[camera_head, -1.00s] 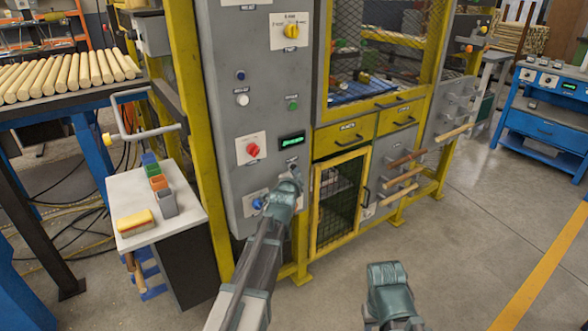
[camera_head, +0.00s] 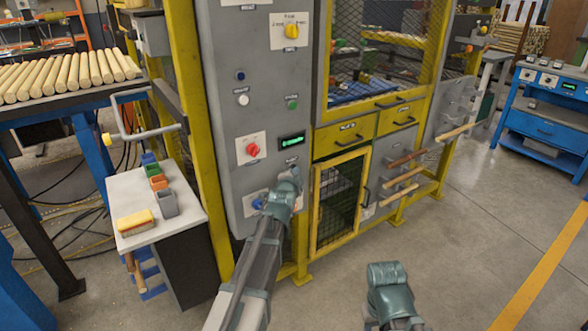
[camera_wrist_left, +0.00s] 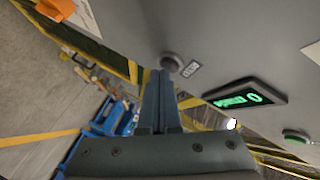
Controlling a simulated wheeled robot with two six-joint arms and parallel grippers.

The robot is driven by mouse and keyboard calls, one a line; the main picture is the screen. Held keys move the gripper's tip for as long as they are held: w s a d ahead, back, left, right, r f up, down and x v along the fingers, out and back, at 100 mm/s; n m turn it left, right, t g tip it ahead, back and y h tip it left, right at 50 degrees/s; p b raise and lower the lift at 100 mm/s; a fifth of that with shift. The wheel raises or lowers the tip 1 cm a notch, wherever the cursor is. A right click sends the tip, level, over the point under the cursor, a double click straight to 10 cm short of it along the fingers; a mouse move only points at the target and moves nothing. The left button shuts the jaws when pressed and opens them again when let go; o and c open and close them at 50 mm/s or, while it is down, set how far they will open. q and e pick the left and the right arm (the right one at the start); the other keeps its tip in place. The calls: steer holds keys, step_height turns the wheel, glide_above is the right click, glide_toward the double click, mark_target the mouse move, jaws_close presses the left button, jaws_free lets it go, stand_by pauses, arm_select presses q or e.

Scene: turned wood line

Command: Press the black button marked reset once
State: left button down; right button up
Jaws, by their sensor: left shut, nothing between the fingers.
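The dark round button (camera_wrist_left: 172,62) stands out from the grey panel in the left wrist view, with a small label plate (camera_wrist_left: 190,68) beside it, too small to read surely. My left gripper (camera_wrist_left: 160,74) is shut and empty. Its fingertips lie at the button's lower edge in that view; I cannot tell whether they touch it. In the head view my left gripper (camera_head: 293,172) is at the panel just below the label and hides the button. My right arm shows at the lower right, but its fingers are hidden.
The grey panel (camera_head: 225,150) also carries a lit green display (camera_head: 292,141), a red button (camera_head: 252,150), a green button (camera_head: 292,104), a blue button (camera_head: 258,203) and a yellow knob (camera_head: 291,31). A mesh door (camera_head: 338,200) stands right of the gripper. Open floor lies further right.

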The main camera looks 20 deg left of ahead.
arm_select(q)
steer(key=shift+s+d, duration=0.4)
steer(key=shift+d, duration=0.1)
steer(key=shift+d, duration=0.1)
steer(key=shift+s+d, duration=0.8)
steer(key=shift+d, duration=0.15)
steer(key=shift+s+d, duration=0.75)
steer(key=shift+d, duration=0.2)
steer(key=s+d+r+n+g+p, duration=0.2)
steer(key=s+d+g+p, duration=0.3)
steer(key=s+p, duration=0.3)
steer(key=s+d+r+n+g+p, duration=0.2)
steer(key=s+d+g+p, duration=0.3)
steer(key=s, duration=0.9)
steer(key=s+d+r+n+g+h+p, duration=0.1)
steer(key=s+d+r+g+p, duration=0.3)
steer(key=s+p, duration=0.8)
steer(key=shift+d+n+g, duration=0.6)
steer(key=shift+d+g, duration=0.1)
steer(key=shift+d, duration=0.25)
